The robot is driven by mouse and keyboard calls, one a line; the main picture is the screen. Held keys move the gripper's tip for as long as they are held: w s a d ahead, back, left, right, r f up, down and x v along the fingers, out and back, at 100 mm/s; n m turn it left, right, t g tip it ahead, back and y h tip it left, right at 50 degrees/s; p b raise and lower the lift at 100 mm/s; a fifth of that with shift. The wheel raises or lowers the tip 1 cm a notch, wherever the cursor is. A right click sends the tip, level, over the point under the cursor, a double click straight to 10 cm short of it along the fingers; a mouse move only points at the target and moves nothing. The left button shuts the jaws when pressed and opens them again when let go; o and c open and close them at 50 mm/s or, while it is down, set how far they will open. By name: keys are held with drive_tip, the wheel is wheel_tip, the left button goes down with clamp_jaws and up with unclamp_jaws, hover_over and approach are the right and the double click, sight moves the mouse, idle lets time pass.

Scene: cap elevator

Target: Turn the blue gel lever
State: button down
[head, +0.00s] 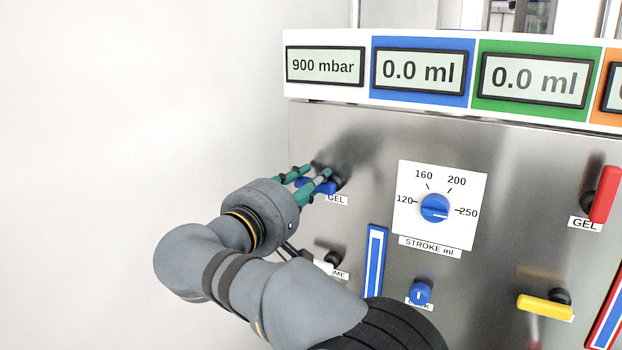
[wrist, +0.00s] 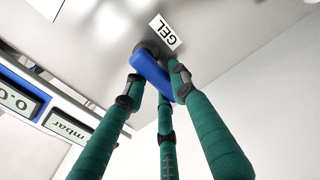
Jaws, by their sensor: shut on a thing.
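The blue gel lever (head: 318,187) is on the upper left of the steel panel, beside its GEL label (head: 337,200). In the head view it lies roughly level, reaching left from its dark pivot, and is partly hidden by the fingers. My gripper (head: 322,174) has green fingers and reaches the lever from the lower left. In the wrist view, the blue lever (wrist: 152,73) runs from its dark mount down between the green fingers of my gripper (wrist: 156,84). The gripper is shut on the lever.
A stroke dial (head: 435,208) is right of the lever. A red lever (head: 604,195) is at the far right and a yellow lever (head: 545,306) lower right. Displays (head: 418,72) line the top, reading 900 mbar and 0.0 ml. The left side shows an empty white wall.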

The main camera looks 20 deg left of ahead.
drive_tip(key=shift+f, duration=0.1)
idle(0.4)
drive_tip(key=c, duration=1.4)
unclamp_jaws()
drive_tip(key=s, duration=0.4)
drive_tip(key=s+a, duration=0.1)
drive_tip(key=s, duration=0.3)
drive_tip(key=s+a, duration=0.1)
drive_tip(key=s, duration=0.2)
drive_tip(key=shift+s+a, duration=0.1)
drive_tip(key=shift+s, duration=0.3)
drive_tip(key=w, duration=0.4)
drive_tip(key=w+d, duration=0.1)
drive_tip(key=w, duration=0.3)
drive_tip(key=w+d, duration=0.1)
drive_tip(key=w, duration=0.3)
drive_tip(key=shift+d, duration=0.1)
drive_tip(key=shift+s, duration=0.1)
